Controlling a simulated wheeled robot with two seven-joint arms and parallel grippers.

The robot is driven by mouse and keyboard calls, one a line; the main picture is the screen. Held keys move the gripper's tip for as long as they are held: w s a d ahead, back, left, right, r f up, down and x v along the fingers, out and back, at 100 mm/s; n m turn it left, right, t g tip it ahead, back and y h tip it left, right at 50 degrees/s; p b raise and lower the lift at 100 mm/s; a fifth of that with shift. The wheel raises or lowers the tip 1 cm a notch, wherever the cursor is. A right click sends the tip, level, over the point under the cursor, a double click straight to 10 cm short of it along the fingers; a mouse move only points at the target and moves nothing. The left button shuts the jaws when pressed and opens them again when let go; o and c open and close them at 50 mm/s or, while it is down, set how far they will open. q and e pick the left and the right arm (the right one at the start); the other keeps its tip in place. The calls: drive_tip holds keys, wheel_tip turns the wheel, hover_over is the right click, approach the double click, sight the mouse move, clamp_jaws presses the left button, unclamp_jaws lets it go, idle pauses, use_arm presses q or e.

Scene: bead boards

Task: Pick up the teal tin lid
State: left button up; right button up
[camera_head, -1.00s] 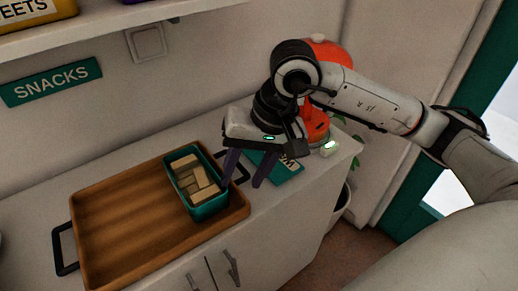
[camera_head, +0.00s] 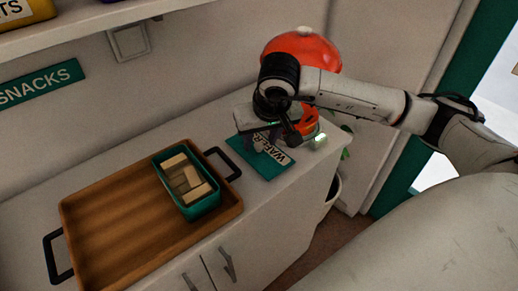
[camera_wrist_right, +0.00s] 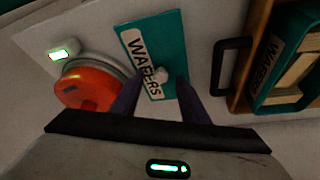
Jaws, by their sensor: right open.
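The teal tin lid (camera_head: 276,167), with a pale "WAFERS" label, lies flat on the counter, right of the tray. In the right wrist view the lid (camera_wrist_right: 178,40) has a small pale knob (camera_wrist_right: 161,75) at its middle. My right gripper (camera_head: 264,147) is over the lid and hides its far part in the head view. In the right wrist view my right gripper (camera_wrist_right: 158,88) is open, with its two dark fingers on either side of the knob. Whether the fingers touch the lid cannot be told. My left gripper is not in view.
A wooden tray (camera_head: 115,215) with black handles holds an open teal tin (camera_head: 197,209) of wafer blocks (camera_head: 182,178). A red-orange device (camera_wrist_right: 88,88) stands close beside the lid. The counter's right edge and cabinet doors (camera_head: 262,250) are near.

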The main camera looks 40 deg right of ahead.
drive_tip(key=shift+w+f, duration=0.2)
drive_tip(key=shift+f, duration=0.25)
drive_tip(key=shift+c, duration=0.2)
clamp_jaws()
drive_tip(key=shift+r, duration=0.1)
